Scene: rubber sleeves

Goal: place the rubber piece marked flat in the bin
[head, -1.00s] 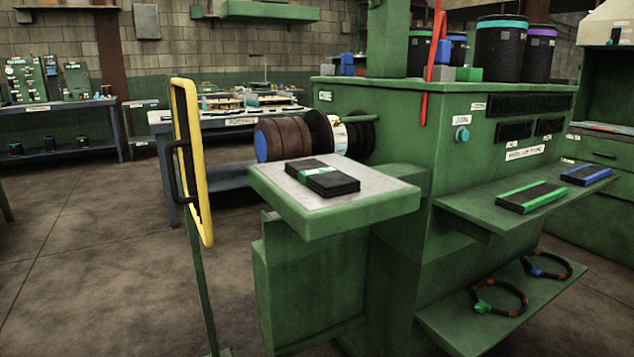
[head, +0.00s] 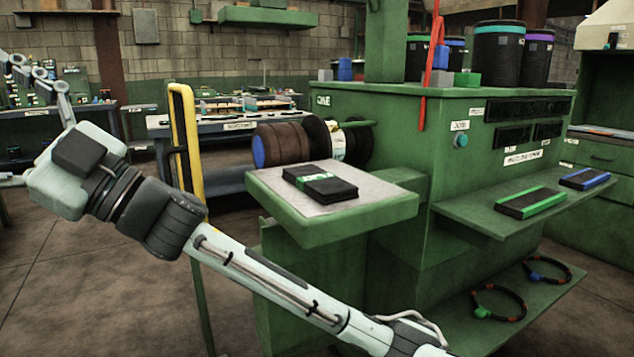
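A flat black piece with a green band (head: 320,183) lies on the pale top of a green-edged stand (head: 375,206). I cannot read a mark on it. Black bins stand on the green machine at the back right: one with a teal rim (head: 498,55), one with a purple rim (head: 536,62), and others partly hidden behind the post. Which bin the task means is not shown. One pale arm of mine crosses from the bottom right to the left edge. I make out no gripper clearly, and no gripper is at the flat piece.
A green shelf (head: 450,215) holds black pads with green (head: 530,202) and blue (head: 584,179) edges. Rings (head: 497,302) lie on a lower shelf. A yellow frame (head: 187,140) stands left of the stand. Dark rolls (head: 285,143) sit behind it. Floor shows at left.

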